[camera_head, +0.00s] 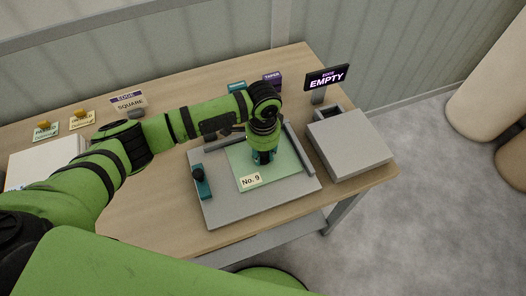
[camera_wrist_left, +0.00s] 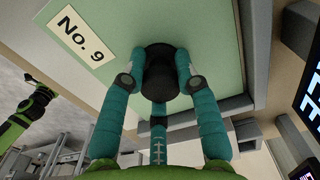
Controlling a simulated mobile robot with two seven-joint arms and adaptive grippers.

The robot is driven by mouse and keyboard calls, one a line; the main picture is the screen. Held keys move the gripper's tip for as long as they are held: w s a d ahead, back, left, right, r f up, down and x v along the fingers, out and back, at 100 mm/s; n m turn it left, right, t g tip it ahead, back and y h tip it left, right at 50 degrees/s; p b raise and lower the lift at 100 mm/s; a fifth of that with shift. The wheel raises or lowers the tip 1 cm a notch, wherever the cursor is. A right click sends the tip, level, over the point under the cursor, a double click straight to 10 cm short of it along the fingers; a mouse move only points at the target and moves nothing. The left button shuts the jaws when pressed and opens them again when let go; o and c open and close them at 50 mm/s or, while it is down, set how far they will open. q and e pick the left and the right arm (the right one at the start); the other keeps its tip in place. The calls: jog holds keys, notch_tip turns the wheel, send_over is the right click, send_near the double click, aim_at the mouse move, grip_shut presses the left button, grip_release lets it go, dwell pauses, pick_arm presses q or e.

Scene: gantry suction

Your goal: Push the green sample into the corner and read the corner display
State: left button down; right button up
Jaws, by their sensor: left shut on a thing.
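The green sample (camera_head: 285,166), a flat square plate labelled "No. 9", lies on a grey base plate (camera_head: 225,210). In the left wrist view the sample (camera_wrist_left: 205,30) has a black round knob (camera_wrist_left: 160,72). My left gripper (camera_head: 262,156) is shut on this knob, its teal fingers around it; it also shows in the left wrist view (camera_wrist_left: 160,85). Grey rails (camera_head: 302,150) meet in a corner at the back right, close to the sample; I cannot tell whether they touch. The display (camera_head: 327,77) on a post reads "EMPTY". My right gripper is not in view.
A grey box (camera_head: 350,143) with an open slot stands right of the base plate. A teal piece with a black knob (camera_head: 202,182) sits at the base's left. Small signs (camera_head: 128,100), teal and purple blocks (camera_head: 271,81) and tagged yellow pieces (camera_head: 82,117) stand behind.

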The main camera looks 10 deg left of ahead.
pick_arm(q)
jog(key=shift+w+a, duration=0.2)
jog(key=shift+w, duration=0.15)
jog(key=shift+w+d+r, duration=0.1)
jog(key=shift+w+d, duration=0.15)
jog(key=shift+d, duration=0.05)
dwell(0.5)
jog(key=shift+w+a, duration=0.1)
dwell(0.7)
jog(key=c, duration=0.9)
grip_release()
jog(key=shift+o, duration=0.2)
